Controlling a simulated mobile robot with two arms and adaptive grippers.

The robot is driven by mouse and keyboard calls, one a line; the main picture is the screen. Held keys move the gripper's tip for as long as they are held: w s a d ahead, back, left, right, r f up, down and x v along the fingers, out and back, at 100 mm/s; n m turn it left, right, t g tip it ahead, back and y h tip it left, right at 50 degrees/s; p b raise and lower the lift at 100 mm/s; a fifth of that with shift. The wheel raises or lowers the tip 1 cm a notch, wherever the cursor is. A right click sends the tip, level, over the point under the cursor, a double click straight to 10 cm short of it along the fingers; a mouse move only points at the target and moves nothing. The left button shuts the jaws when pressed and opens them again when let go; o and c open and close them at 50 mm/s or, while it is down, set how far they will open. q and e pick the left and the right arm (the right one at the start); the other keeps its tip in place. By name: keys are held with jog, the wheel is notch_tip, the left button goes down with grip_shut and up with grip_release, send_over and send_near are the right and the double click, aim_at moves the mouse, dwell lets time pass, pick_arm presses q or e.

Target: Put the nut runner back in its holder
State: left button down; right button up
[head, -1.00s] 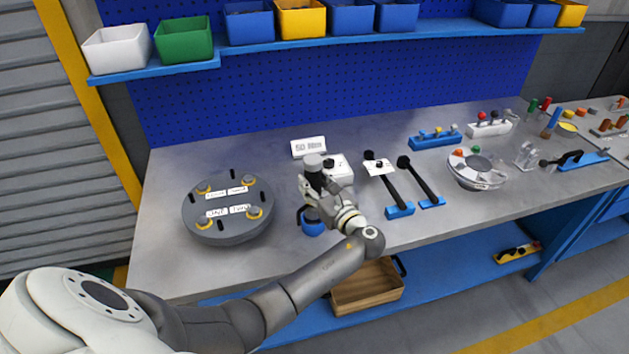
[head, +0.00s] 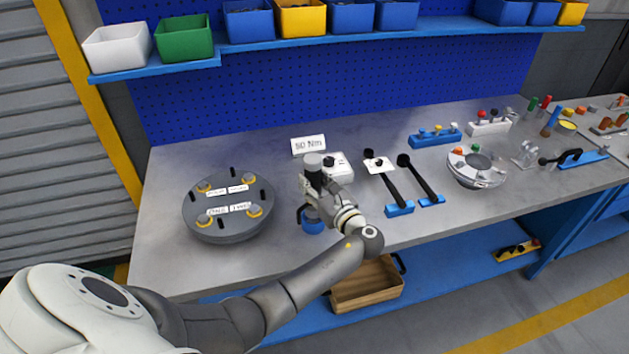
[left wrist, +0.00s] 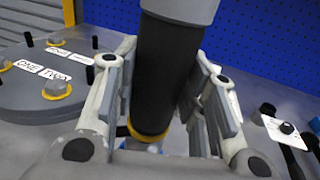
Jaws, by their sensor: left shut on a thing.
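The nut runner (head: 314,180) is a dark upright cylinder with a grey top. In the left wrist view its dark body (left wrist: 165,75) has a yellow ring near the lower end. My left gripper (head: 322,188) is shut on it, with a finger on each side of the body in the wrist view. The blue holder (head: 313,227), with a dark hook-like part at its left, is on the bench directly below the nut runner. The lower end is largely hidden, so I cannot tell whether it is inside the holder. My right gripper is not in view.
A round grey flanged shell (head: 228,228) with bolts and labels lies left of the holder. A "50 Nm" sign (head: 309,146) stands behind. The bench front between shell and holder is clear.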

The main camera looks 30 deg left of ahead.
pick_arm(q)
jog(key=shift+r, duration=0.1)
dwell(1.1)
jog(key=shift+p, duration=0.5)
jog(key=shift+f+b, duration=0.5)
jog(key=shift+f, duration=0.1)
jog(key=shift+f+b, duration=1.55)
jog(key=shift+f, duration=0.6)
jog(key=c, duration=0.8)
grip_release()
jog(key=shift+s+f, duration=0.1)
jog(key=shift+f, duration=0.1)
jog(key=v, duration=1.2)
jog(key=shift+r, duration=0.15)
